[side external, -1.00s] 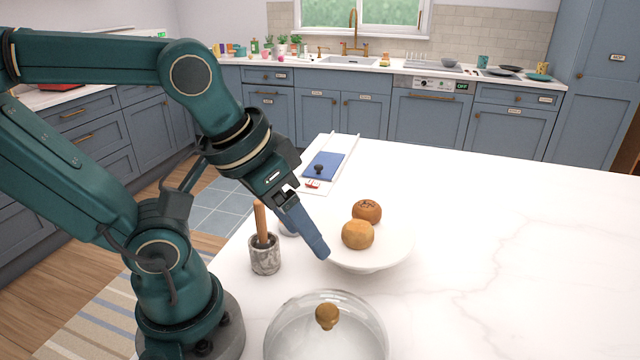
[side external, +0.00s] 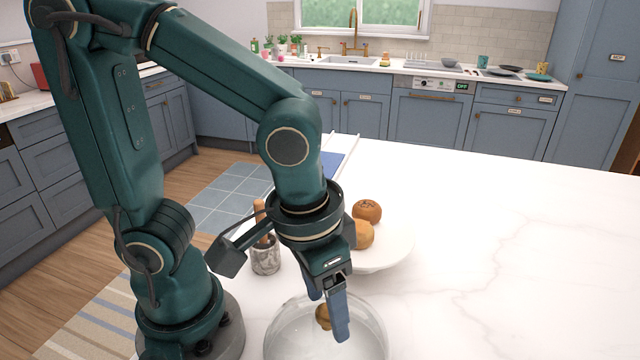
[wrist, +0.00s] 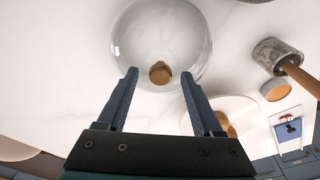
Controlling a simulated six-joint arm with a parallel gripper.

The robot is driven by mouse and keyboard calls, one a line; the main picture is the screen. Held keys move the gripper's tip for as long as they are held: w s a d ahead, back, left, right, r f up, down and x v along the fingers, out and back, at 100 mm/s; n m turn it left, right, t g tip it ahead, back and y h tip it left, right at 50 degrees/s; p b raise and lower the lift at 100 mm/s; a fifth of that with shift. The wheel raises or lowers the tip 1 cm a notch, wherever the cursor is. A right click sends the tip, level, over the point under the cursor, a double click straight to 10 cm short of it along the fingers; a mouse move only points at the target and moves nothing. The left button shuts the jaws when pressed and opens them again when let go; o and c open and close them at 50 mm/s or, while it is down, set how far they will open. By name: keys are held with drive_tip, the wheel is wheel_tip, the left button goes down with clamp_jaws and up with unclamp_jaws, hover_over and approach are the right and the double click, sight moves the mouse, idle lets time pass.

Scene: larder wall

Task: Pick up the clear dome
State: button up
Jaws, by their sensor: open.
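The clear dome (side external: 292,338) is a round glass cover with a brown-gold knob (side external: 322,317) on top, on the white counter at the bottom of the side view. The dome also shows in the wrist view (wrist: 160,30), with its knob (wrist: 160,72) between and a little beyond the fingertips. My gripper (side external: 327,318) points down over the dome, with its fingers close to the knob. In the wrist view my gripper (wrist: 160,75) is open with nothing held. One finger partly covers the knob in the side view.
A white cake stand (side external: 395,250) with two brown-orange round fruits (side external: 367,211) stands just behind my gripper. A stone mortar with a wooden pestle (side external: 265,262) stands to the left. The counter to the right (side external: 520,270) is clear.

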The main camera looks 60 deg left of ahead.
drive_tip(key=shift+f, duration=0.35)
clamp_jaws()
idle(1.2)
